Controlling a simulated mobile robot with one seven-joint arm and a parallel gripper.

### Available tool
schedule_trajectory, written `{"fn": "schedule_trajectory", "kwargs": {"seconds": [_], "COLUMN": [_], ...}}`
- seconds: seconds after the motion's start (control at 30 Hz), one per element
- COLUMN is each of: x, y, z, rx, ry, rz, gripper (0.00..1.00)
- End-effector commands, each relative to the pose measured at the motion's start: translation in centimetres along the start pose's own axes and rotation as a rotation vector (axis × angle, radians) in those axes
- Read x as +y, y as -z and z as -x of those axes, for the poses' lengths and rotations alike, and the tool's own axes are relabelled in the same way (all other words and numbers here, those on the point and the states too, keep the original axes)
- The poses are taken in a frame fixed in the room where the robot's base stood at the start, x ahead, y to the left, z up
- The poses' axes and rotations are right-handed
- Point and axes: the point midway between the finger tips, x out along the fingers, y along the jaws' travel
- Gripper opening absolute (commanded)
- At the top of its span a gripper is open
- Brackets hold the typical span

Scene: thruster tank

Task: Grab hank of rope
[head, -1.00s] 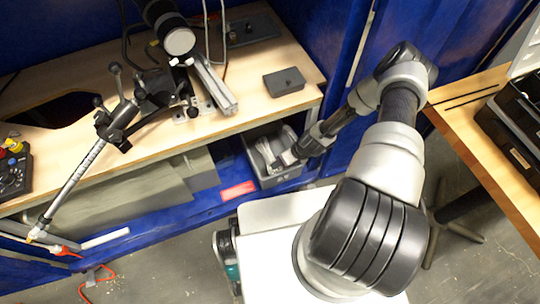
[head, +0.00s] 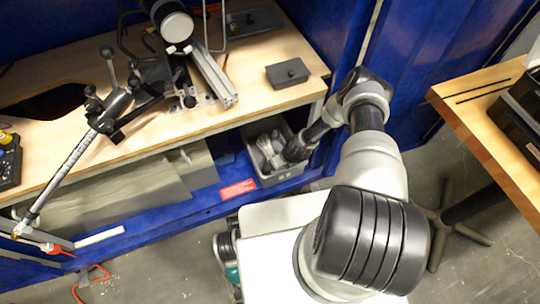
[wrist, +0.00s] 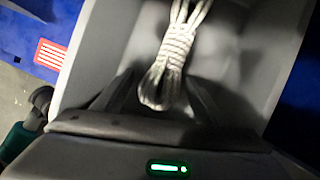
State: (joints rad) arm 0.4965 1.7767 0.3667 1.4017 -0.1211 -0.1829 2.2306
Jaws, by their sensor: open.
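The hank of rope (wrist: 176,50) is a pale, wrapped bundle inside a grey bin (wrist: 92,60) in the wrist view. Its looped lower end lies between the two dark fingers of my gripper (wrist: 160,95), which are apart on either side of it. I cannot tell whether either finger touches the rope. In the head view the grey bin (head: 285,176) stands on the blue shelf under the workbench, with pale rope (head: 268,148) showing in it. My gripper reaches into the bin from the right there, and its fingertips are hard to make out.
The wooden workbench (head: 130,140) overhangs the shelf and carries clamps and a small dark box (head: 287,73). A red label (head: 238,189) lies left of the bin. A second wooden table (head: 480,125) stands at the right. Bin walls closely surround my gripper.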

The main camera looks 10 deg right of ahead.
Motion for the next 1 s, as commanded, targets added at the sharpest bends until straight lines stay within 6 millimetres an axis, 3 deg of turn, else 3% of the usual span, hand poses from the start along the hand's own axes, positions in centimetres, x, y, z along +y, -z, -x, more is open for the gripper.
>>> {"fn": "schedule_trajectory", "kwargs": {"seconds": [0.17,0.5,0.77,1.0], "x": [0.0,-0.1,-0.1,0.2], "y": [0.0,-0.1,-0.3,-2.0], "z": [0.0,0.1,0.5,4.5], "rx": [0.0,-0.001,-0.002,-0.003], "ry": [0.0,0.001,0.002,0.002], "rz": [0.0,0.0,0.0,-0.001], "gripper": [0.66,0.12,0.12,0.12]}}
